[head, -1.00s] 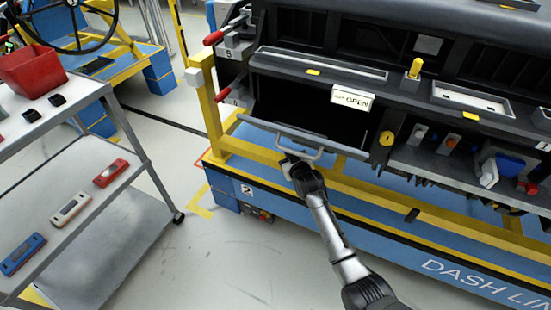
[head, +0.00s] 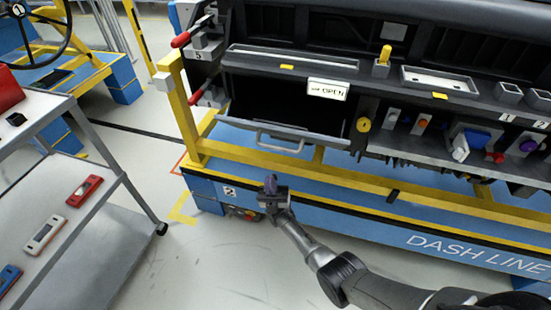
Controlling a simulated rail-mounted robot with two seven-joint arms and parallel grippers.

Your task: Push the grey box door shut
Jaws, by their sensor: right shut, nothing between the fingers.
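The grey box door (head: 285,135) hangs open at the lower front of the dashboard module, tilted outward below a dark opening (head: 285,103). A light grey bar handle (head: 279,143) is on its front edge. A white "OPEN" label (head: 328,89) sits above the opening. My right gripper (head: 271,184) is shut and empty. It shows below the door handle, apart from it, in front of the blue and yellow base. My left gripper is not in view.
The yellow rail (head: 350,178) and blue "DASH LINE" base (head: 370,225) run below the door. A yellow post (head: 181,110) stands left of it. A grey cart (head: 110,150) with small devices is at the left. The floor between is clear.

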